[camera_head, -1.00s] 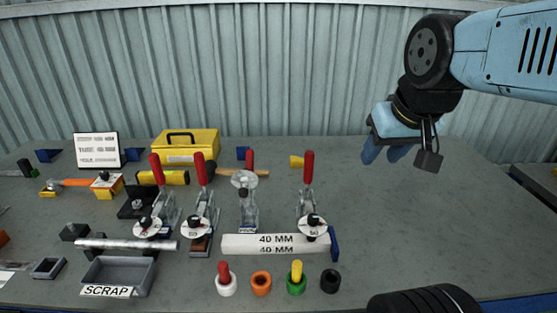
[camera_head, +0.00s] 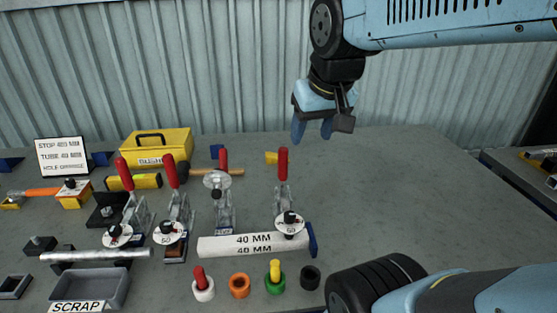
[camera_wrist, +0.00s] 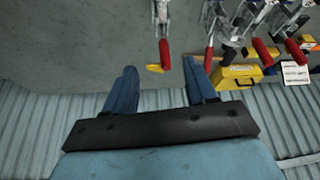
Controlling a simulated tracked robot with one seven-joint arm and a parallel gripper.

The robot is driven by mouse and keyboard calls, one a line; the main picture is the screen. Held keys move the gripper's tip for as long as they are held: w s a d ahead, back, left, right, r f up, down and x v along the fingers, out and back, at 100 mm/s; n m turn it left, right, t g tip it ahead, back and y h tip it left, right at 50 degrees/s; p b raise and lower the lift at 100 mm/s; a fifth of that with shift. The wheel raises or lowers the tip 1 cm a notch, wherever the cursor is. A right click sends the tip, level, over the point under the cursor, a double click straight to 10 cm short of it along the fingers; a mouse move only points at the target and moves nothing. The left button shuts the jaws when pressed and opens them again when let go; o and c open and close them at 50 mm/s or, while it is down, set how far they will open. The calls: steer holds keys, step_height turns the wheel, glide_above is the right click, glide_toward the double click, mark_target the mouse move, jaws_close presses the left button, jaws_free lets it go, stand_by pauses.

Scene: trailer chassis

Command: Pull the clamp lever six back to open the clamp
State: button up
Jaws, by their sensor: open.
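Several clamps with red levers stand in a row on the bench. I cannot read which one is number six. The rightmost clamp has an upright red lever (camera_head: 283,163) and a white disc (camera_head: 290,222) over the 40 MM block (camera_head: 215,246). A similar lever (camera_wrist: 165,53) shows in the wrist view, ahead of the gap between my fingers. My gripper (camera_head: 313,132) is open and empty, above and behind that lever and slightly right of it, apart from it. Its fingers also show in the wrist view (camera_wrist: 160,80). The other levers (camera_head: 170,170) stand further left.
A yellow toolbox (camera_head: 157,147) and a hammer (camera_head: 215,170) lie behind the clamps. A grey scrap tray (camera_head: 90,288) and several coloured cups (camera_head: 239,286) are in front. The bench right of the block is clear. A corrugated wall (camera_head: 230,60) stands behind.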

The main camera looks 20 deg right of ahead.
steer(key=w+f+g, duration=0.1)
steer(key=w+g, duration=0.2)
steer(key=w, duration=0.6)
steer(key=g, duration=0.2)
glide_above(283, 164)
steer(key=w, duration=0.1)
steer(key=f, duration=0.4)
steer(key=shift+d, duration=0.2)
steer(key=shift+w+f, duration=0.1)
steer(key=shift+f, duration=0.3)
step_height(283, 164, down, 13)
steer(key=shift+f, duration=0.15)
steer(key=shift+c, duration=0.5)
jaws_close()
